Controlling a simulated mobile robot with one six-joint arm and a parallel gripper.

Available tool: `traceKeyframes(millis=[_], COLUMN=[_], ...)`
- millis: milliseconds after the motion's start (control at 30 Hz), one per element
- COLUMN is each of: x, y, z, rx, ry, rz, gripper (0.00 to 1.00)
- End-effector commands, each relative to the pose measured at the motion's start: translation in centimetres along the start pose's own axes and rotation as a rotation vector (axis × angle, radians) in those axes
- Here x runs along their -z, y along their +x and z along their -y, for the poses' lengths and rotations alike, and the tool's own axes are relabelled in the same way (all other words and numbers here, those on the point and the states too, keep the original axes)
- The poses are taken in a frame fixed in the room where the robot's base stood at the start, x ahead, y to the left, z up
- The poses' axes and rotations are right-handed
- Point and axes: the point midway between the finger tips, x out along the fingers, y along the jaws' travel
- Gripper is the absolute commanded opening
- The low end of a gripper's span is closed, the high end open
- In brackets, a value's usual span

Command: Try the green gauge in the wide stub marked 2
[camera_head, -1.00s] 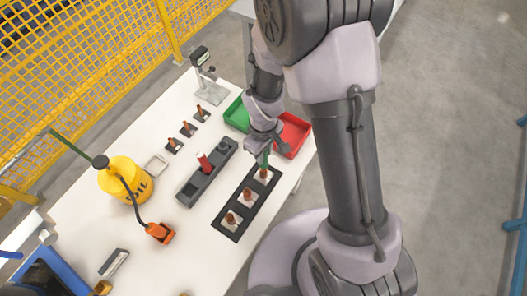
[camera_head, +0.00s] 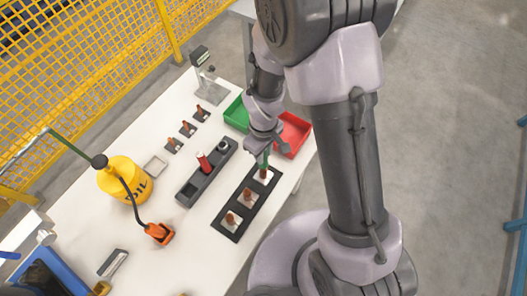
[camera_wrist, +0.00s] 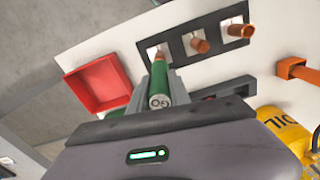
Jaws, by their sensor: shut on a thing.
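My gripper (camera_wrist: 160,95) is shut on the green gauge (camera_wrist: 159,88), whose near end bears the letters GO. The gauge's far end is at the copper stub (camera_wrist: 159,53) at one end of the black plate (camera_wrist: 179,46). I cannot tell whether it touches or has entered the stub. In the head view the gauge (camera_head: 263,161) stands over that end stub (camera_head: 264,174). The middle stub (camera_head: 247,195) and the other end stub (camera_head: 231,217) stand clear on white squares. No stub's number is readable.
A grey holder (camera_head: 207,175) with a red gauge (camera_head: 203,161) lies beside the plate. Three smaller stubs (camera_head: 187,128) stand behind it. A red tray (camera_head: 291,134) and green tray (camera_head: 237,115) are near my gripper. A yellow oil can (camera_head: 124,180) stands left.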

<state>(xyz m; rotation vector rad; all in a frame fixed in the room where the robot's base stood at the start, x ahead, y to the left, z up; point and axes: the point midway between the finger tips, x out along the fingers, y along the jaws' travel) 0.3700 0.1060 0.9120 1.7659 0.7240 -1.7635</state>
Motion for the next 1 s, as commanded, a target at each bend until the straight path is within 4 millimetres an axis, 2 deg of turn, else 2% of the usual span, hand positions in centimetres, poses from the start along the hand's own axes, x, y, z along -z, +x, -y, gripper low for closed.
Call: traceKeyframes(millis=[1000], x=[0.0], y=[2.7], z=[0.0], rx=[0.000], ry=[0.000], rz=[0.000], gripper=[0.00])
